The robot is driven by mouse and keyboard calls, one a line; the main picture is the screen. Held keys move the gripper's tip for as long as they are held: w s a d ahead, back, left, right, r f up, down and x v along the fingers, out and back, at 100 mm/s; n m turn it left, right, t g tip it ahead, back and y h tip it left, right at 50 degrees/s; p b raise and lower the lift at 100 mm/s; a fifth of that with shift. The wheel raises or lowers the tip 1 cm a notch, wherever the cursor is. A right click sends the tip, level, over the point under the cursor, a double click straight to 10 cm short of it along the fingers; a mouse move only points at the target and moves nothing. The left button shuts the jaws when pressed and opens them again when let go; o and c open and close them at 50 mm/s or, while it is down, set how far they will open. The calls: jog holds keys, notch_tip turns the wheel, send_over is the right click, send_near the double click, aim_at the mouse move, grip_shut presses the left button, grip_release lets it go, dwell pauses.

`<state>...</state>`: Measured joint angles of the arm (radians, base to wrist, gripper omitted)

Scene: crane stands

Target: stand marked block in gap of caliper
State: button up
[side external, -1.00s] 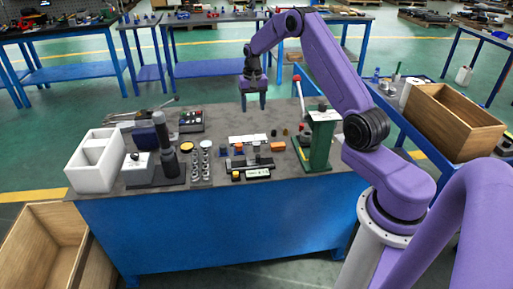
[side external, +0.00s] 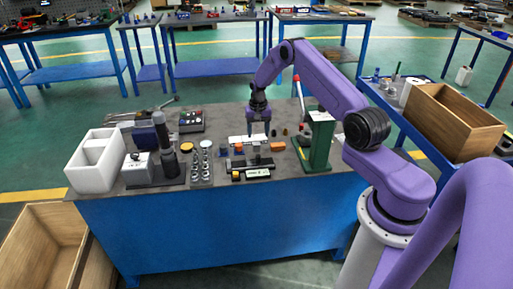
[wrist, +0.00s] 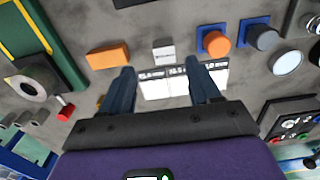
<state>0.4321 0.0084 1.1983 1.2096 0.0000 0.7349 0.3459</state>
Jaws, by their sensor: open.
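The marked block (wrist: 163,54) is a small pale block with faint dark marks on one face. It lies on the grey bench just beyond my fingertips in the wrist view, and is too small to make out clearly in the side view. The caliper (side external: 262,166) is a dark, long tool near the bench's front edge in the side view. Only a dark edge of what seems to be it shows at the top of the wrist view. My gripper (wrist: 162,80) is open and empty, fingers pointing down over white printed cards (wrist: 180,82), behind the block in the side view (side external: 259,133).
An orange block (wrist: 108,57) lies beside the marked block. On its other side stand an orange cylinder (wrist: 215,42) and a dark cylinder (wrist: 260,36) on blue bases. A green press (side external: 320,140) stands to the right in the side view, a white bin (side external: 97,160) to the left.

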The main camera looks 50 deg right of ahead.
aim_at(256, 143)
jog(key=shift+w+a+f, duration=0.1)
jog(key=shift+w+f, duration=0.1)
jog(key=shift+f, duration=1.15)
jog(key=shift+w+a+f, duration=0.1)
jog(key=shift+w+f, duration=0.05)
jog(key=shift+f, duration=1.2)
jog(key=c, duration=1)
jog(key=shift+d, duration=0.1)
grip_shut()
jog(key=shift+r, duration=0.2)
